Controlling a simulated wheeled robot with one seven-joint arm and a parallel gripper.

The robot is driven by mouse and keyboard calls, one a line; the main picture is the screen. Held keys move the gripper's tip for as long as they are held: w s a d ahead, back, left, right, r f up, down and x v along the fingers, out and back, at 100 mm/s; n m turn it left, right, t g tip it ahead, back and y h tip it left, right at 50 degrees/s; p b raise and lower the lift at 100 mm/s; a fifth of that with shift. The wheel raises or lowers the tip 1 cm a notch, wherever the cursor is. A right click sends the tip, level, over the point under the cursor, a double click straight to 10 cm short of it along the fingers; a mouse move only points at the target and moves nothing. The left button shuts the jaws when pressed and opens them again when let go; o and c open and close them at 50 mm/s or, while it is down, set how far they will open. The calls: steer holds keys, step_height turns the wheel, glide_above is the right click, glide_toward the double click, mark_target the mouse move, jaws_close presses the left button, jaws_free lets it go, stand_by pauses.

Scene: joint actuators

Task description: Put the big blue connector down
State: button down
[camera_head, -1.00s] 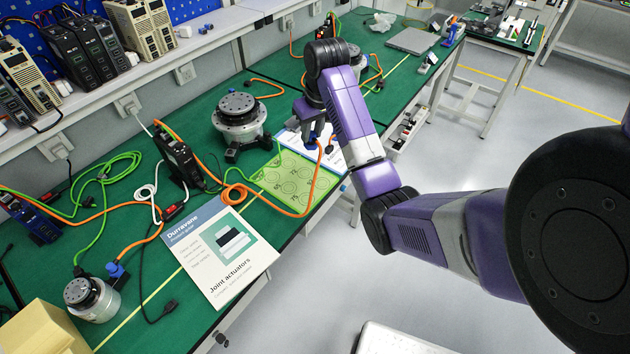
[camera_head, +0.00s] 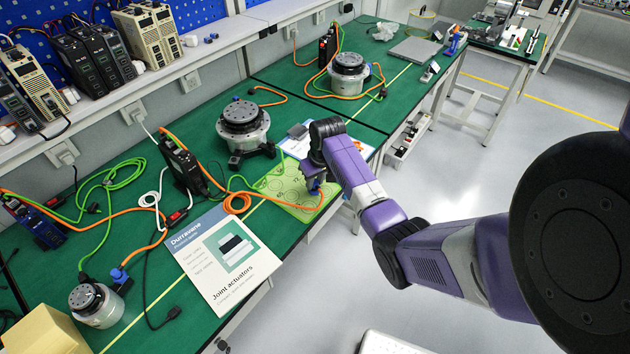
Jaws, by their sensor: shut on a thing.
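My gripper (camera_head: 314,185) is low over the right end of the light green mat (camera_head: 272,180), near the front edge of the bench. It is shut on the big blue connector, which is small and mostly hidden by the fingers. The connector's orange cable (camera_head: 290,207) runs left from the gripper across the mat to a coil. I cannot tell whether the connector touches the mat. The large silver and black actuator (camera_head: 243,128) stands upright behind and left of the gripper.
A Joint actuators sheet (camera_head: 222,258) lies left of the mat. A black drive (camera_head: 182,163) stands behind it. A small actuator (camera_head: 97,304) with another blue connector (camera_head: 118,275) is at front left. Another actuator (camera_head: 348,72) stands on the far bench.

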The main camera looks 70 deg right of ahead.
steer(key=shift+f, duration=0.3)
steer(key=c, duration=1.2)
jaws_free()
steer(key=shift+o, duration=0.2)
steer(key=shift+r, duration=0.1)
